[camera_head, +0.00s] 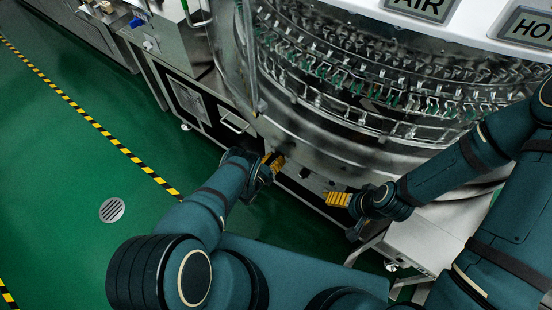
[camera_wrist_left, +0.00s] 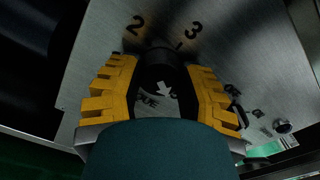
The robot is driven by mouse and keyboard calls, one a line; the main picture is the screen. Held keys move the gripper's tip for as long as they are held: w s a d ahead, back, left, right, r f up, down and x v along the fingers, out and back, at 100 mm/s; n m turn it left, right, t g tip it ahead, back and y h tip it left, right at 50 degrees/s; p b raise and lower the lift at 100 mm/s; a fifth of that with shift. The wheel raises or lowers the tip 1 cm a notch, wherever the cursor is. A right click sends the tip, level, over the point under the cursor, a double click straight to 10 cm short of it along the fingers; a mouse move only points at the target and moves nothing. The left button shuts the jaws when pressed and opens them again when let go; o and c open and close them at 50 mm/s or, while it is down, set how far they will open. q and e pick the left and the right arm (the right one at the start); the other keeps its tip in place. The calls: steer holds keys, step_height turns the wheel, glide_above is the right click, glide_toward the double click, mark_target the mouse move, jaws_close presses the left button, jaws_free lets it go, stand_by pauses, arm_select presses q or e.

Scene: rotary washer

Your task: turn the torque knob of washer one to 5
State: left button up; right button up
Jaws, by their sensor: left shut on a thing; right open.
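A black knob (camera_wrist_left: 158,68) with a white arrow sits on a grey metal panel (camera_wrist_left: 235,45) in the left wrist view. The numbers 2 and 3 are printed above it. The arrow head appears to slant down and right; the number it marks cannot be told. My left gripper (camera_wrist_left: 159,80) is shut on the knob, with a yellow finger on each side. In the head view my left gripper (camera_head: 272,163) is at the washer's (camera_head: 310,140) lower front, and the knob is hidden there. My right gripper (camera_head: 338,199) is open and empty, to the right near the washer's lower front.
A small round button or knob (camera_wrist_left: 283,127) is at the panel's lower right. A white bench-like unit (camera_head: 430,235) stands below my right arm. A metal cabinet with a handle (camera_head: 235,122) is left of the washer.

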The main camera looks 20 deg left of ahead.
arm_select(q)
steer(key=shift+w+r, duration=0.1)
steer(key=o, duration=1.2)
steer(key=shift+o, duration=0.2)
steer(key=v, duration=1.2)
